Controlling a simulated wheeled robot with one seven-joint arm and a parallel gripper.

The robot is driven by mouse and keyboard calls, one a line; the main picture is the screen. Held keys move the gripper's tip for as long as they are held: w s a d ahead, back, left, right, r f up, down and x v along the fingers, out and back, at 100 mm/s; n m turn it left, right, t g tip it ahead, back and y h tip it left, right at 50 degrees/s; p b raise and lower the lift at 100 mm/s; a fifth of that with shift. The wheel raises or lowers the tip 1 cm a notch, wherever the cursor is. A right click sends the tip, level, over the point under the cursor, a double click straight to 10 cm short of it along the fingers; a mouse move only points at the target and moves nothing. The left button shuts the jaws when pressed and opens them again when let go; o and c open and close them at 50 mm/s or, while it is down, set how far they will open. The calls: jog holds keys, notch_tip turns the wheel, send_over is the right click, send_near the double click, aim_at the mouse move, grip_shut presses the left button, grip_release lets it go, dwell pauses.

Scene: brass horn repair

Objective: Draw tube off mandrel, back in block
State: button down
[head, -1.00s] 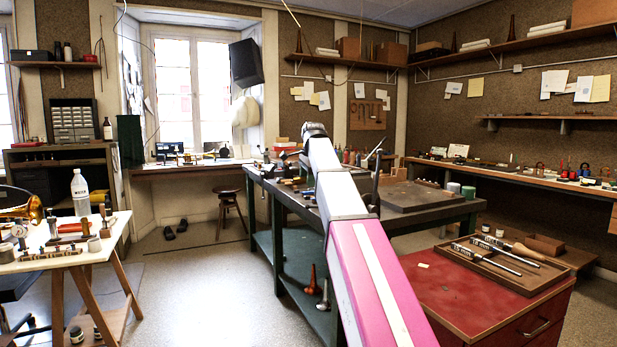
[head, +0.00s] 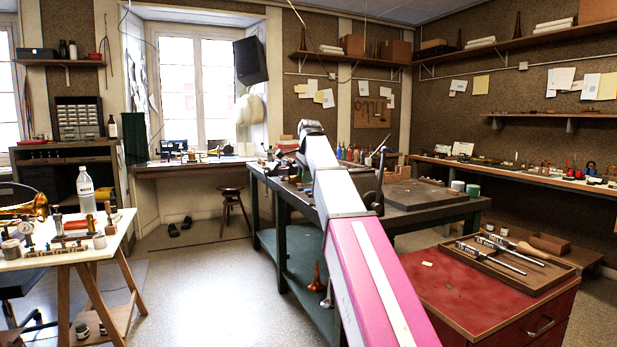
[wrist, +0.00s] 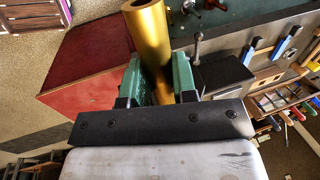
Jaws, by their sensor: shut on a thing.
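A brass-coloured tube (wrist: 152,35) stands out from between the green-padded jaws of my gripper (wrist: 158,80) in the wrist view. My gripper is shut on it. A low wooden block (head: 55,250) holding small parts lies on the white table.
A red cabinet (head: 440,285) with a tool tray (head: 512,270) stands at the right front. The white table (head: 85,258) at left carries a bottle (head: 86,190) and a brass horn (head: 38,206). A stool (head: 232,195) stands by the window.

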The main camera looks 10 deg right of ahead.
jog(key=s+a, duration=0.3)
jog(key=a, duration=1.1)
jog(key=shift+s, duration=0.35)
dwell(1.2)
